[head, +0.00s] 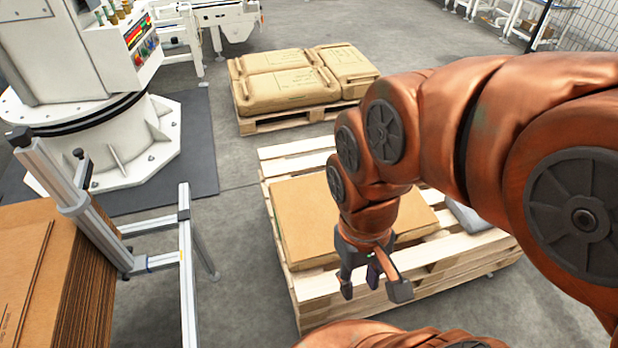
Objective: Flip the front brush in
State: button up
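My gripper (373,286) hangs at the end of my copper-coloured arm, over the front of a wooden pallet, with its fingers spread and nothing visible between them. At the left is an aluminium profile frame (152,263) with uprights, beside a tall stack of cardboard sheets (62,285). Small dark parts sit on the frame's uprights. I cannot tell which of them, if any, is the front brush. My gripper is well to the right of this frame and apart from it.
The near pallet (312,292) holds a flat cardboard sheet (300,222) and a grey bag (465,216). Another pallet (262,124) behind carries brown sacks (290,80). A white machine base (140,150) stands on a dark mat. Grey floor is clear between frame and near pallet.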

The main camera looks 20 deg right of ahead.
aim_at(83, 176)
jog(key=k, duration=1.35)
jog(key=z, duration=0.1)
jog(key=i, duration=0.8)
jog(key=u, duration=0.6)
jog(key=i, duration=0.8)
jog(key=u, duration=1.25)
jog(key=i, duration=0.25)
jog(key=u, duration=0.05)
